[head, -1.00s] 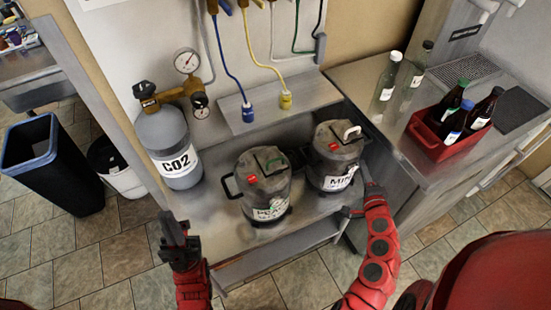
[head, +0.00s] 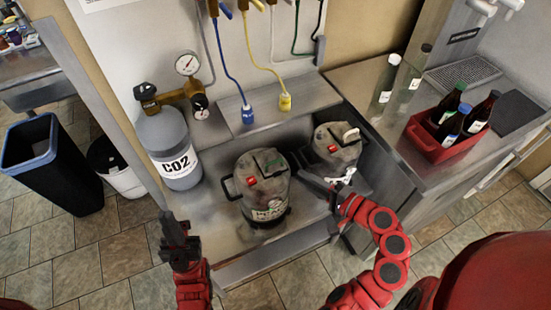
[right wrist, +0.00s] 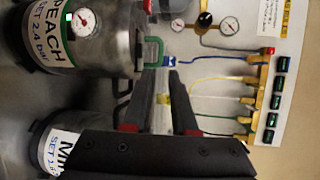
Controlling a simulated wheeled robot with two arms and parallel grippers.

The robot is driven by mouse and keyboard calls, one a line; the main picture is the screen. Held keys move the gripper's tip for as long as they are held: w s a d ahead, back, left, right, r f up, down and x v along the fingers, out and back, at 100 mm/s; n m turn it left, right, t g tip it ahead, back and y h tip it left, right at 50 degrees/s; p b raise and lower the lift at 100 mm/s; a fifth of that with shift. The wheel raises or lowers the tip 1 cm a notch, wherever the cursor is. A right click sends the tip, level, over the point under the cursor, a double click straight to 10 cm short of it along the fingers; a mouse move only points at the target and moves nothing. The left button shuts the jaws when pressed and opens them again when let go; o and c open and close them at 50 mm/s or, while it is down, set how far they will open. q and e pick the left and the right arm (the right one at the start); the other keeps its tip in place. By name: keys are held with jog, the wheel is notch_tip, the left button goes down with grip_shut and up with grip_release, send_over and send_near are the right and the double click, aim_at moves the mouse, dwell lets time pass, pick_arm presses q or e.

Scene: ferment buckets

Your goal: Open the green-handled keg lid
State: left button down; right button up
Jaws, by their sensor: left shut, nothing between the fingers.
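The grey PEACH keg (head: 262,195) stands on the metal bench with its lid in place; it also shows at the upper left of the right wrist view (right wrist: 105,45). Its green handle (right wrist: 153,50) stands out in the right wrist view, beyond my right fingertips. My right gripper (right wrist: 165,72) is open, with bench and wall visible between its fingers. In the head view my right gripper (head: 308,180) is just right of the PEACH keg, in front of the other keg; contact cannot be told. My left gripper (head: 174,232) is shut and empty, front left of the bench.
The white-handled MINT keg (head: 337,143) stands close right of the PEACH keg. A CO2 cylinder (head: 170,145) stands left. Blue and yellow hoses hang behind. A red crate (head: 443,148) of bottles sits on the right counter. Bench space is clear left of the PEACH keg.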

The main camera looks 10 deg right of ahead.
aim_at(276, 161)
jog(key=p+x, duration=0.1)
jog(key=x, duration=0.2)
jog(key=p+x, duration=0.1)
jog(key=x, duration=0.3)
jog(key=p+x, duration=0.1)
jog(key=x, duration=0.2)
jog(key=shift+w+a+r, duration=0.15)
jog(key=shift+w+r, duration=0.05)
jog(key=shift+w+a+f, duration=0.3)
jog(key=shift+w+a, duration=0.05)
jog(key=shift+w, duration=0.05)
grip_shut()
dwell(0.6)
